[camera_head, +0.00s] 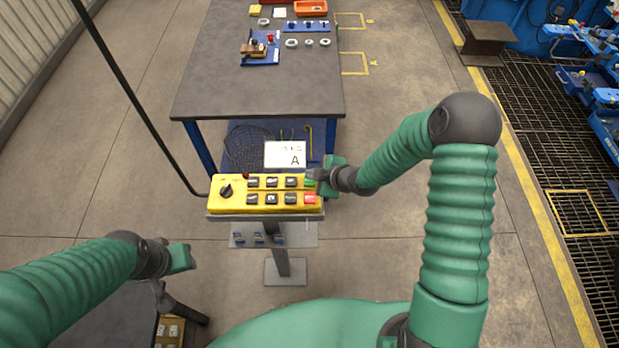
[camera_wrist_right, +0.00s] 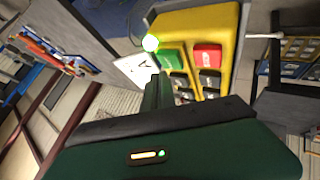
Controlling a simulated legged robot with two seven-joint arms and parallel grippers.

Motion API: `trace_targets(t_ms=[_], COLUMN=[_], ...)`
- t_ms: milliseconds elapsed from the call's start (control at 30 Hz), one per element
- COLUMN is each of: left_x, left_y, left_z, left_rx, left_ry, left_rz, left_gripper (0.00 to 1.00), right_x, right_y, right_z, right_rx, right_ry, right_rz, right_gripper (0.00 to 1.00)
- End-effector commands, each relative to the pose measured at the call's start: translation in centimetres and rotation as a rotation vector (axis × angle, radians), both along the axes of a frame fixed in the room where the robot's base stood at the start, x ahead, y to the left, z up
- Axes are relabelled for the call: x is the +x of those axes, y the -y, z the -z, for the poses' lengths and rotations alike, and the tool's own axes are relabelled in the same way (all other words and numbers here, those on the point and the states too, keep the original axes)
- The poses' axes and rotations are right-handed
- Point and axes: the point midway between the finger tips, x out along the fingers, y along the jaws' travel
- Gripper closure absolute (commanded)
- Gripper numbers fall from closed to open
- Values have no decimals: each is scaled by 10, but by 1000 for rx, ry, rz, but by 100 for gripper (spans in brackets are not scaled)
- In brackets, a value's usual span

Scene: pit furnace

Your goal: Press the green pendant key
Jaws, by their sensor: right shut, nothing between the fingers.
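The yellow pendant (camera_head: 240,206) lies on a stand in front of me, with a black rotary knob at its left and two rows of keys. The green key (camera_wrist_right: 172,57) shows in the right wrist view beside the red key (camera_wrist_right: 207,57); in the head view the red key (camera_head: 310,199) is clear, while the green one is mostly hidden by my gripper. My right gripper (camera_head: 319,180) is shut and empty at the pendant's right end. In the wrist view its fingertips (camera_wrist_right: 157,82) are close to the green key; contact cannot be told. My left gripper (camera_head: 182,257) hangs left, away from the pendant.
A white card marked A (camera_head: 285,153) stands behind the pendant. A dark-topped workbench (camera_head: 260,92) with small parts is beyond it. A black bar (camera_head: 137,102) slants down to the pendant's left end.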

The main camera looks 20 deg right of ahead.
Motion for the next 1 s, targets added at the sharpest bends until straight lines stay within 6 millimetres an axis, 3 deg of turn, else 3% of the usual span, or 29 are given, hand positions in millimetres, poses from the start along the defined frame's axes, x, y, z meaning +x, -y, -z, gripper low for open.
trace_targets(t_ms=[267,733,1000], left_x=[0,0,0], left_y=[0,0,0], left_z=[-1,-37,-38], left_rx=[0,0,0], left_ry=[0,0,0], left_rz=[0,0,0], left_gripper=[64,64,64], right_x=[0,0,0], right_y=[0,0,0], right_z=[-1,-47,-49], right_rx=[0,-1,1], right_ry=[0,0,-1], right_rz=[0,-1,0], right_gripper=[100,100,100])
